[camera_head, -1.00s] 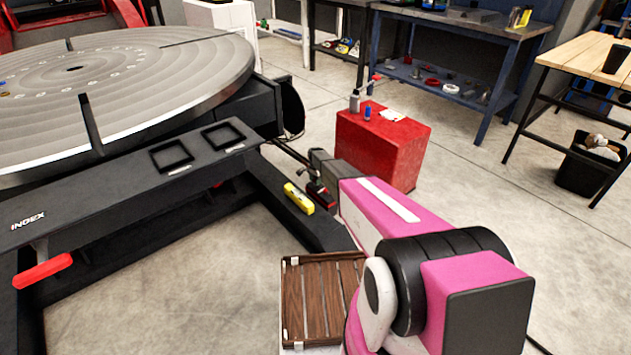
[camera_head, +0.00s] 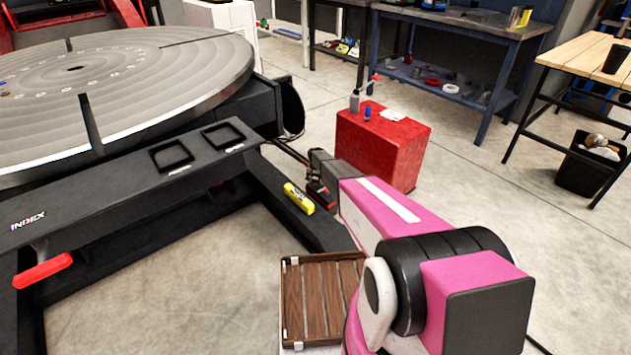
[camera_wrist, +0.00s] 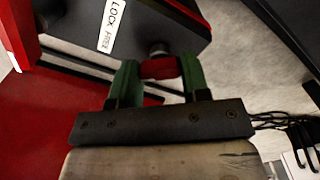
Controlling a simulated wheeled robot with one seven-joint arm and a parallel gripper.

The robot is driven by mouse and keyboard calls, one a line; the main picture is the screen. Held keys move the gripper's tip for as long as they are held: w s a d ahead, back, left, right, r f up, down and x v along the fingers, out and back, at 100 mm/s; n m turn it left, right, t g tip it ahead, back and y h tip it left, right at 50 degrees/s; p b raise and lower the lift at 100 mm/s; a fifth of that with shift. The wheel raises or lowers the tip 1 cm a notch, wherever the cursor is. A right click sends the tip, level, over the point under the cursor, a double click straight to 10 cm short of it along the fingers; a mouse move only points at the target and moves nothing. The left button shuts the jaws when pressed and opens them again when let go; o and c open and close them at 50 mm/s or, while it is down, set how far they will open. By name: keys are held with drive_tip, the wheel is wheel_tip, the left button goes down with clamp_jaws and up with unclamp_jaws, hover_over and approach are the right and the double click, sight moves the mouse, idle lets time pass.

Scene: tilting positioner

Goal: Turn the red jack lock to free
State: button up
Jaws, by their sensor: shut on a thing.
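The red jack lock (camera_wrist: 160,68) shows in the wrist view as a short red piece beside a grey round pivot. A white label reading LOCK and FREE (camera_wrist: 110,25) is on the dark beam next to it. My gripper (camera_wrist: 155,75) has green fingers, one on each side of the red lock, and is shut on it. The fingers hide part of the lock, so its exact angle is hard to tell. In the head view, my gripper (camera_head: 318,188) is at the dark frame beam, with some red showing below it.
A yellow block (camera_head: 298,198) lies on the beam just left of my gripper. A red cabinet (camera_head: 375,150) stands close behind it. The large round table (camera_head: 130,80) and a red INDEX handle (camera_head: 42,271) are at left. A wooden slatted tray (camera_head: 320,300) is in front.

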sight(316, 180)
drive_tip(key=n, duration=0.5)
drive_tip(key=shift+n, duration=2.5)
drive_tip(key=o, duration=0.9)
drive_tip(key=shift+r, duration=0.1)
wheel_tip(316, 180, up, 11)
drive_tip(key=shift+f, duration=0.15)
